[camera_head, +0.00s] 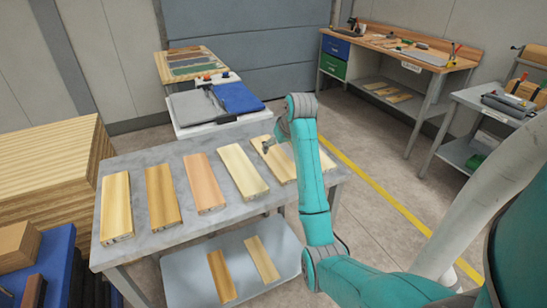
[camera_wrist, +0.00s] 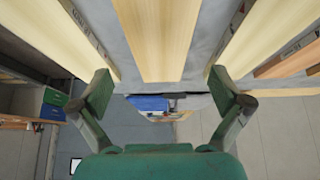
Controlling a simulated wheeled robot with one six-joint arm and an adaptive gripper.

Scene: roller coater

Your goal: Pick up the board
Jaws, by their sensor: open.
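Several long wooden boards lie side by side on a grey table. My gripper (camera_head: 267,147) is over the far end of a pale board (camera_head: 275,163), partly hidden by my arm. In the wrist view, my open gripper (camera_wrist: 161,88) has its two fingers wide apart. That pale board (camera_wrist: 157,38) lies lengthwise between the finger lines, with nothing visibly gripped. Another pale board (camera_wrist: 255,38) is on the right and one (camera_wrist: 55,35) on the left. I cannot tell how high the fingers are above the table.
The grey table (camera_head: 225,213) has a lower shelf (camera_head: 190,285) with two boards. Behind it stands a cart with a blue item (camera_head: 238,97). Stacked timber (camera_head: 45,165) is at the left. A workbench (camera_head: 400,50) stands back right.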

